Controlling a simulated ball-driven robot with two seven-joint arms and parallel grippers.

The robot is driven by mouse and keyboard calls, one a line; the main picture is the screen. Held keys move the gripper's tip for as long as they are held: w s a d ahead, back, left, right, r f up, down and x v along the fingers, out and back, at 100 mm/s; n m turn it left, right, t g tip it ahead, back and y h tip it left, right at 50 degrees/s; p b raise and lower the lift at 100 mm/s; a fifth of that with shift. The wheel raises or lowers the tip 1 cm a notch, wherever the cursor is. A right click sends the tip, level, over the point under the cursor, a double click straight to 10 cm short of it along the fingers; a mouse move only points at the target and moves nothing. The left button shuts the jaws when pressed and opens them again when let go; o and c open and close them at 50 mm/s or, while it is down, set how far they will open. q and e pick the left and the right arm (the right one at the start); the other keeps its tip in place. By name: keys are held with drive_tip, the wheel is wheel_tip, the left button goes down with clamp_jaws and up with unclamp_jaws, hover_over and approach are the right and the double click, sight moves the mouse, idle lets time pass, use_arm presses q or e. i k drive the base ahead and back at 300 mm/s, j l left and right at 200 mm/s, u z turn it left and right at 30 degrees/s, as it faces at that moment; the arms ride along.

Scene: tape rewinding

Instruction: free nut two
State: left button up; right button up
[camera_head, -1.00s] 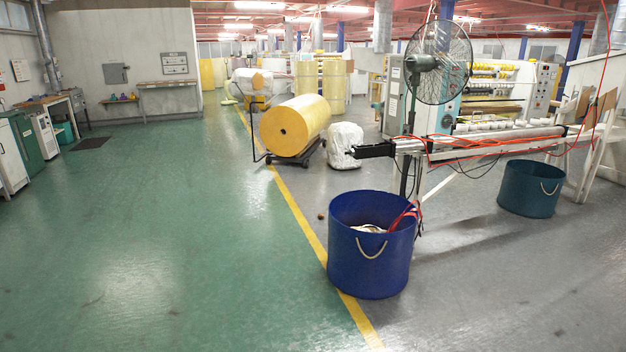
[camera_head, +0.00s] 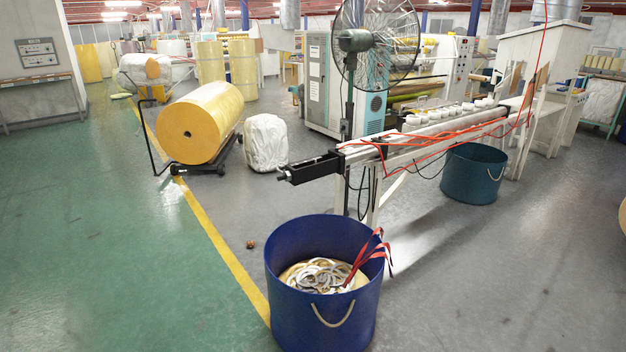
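No nut can be made out at this distance. A long winding bench (camera_head: 400,150) stands right of centre. A black block-shaped unit (camera_head: 310,168) juts from its near left end. Neither of my grippers is in view.
A blue bucket (camera_head: 322,320) holding rings of tape and red strips stands in front of the bench. A teal bucket (camera_head: 472,182) stands under it. A fan (camera_head: 374,40), a white-wrapped bundle (camera_head: 266,143) and a yellow roll (camera_head: 200,122) on a cart stand behind. Green floor at left is clear.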

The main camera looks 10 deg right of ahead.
sight(288, 175)
drive_tip(key=i+j+u, duration=0.2)
drive_tip(key=i+j, duration=2.15)
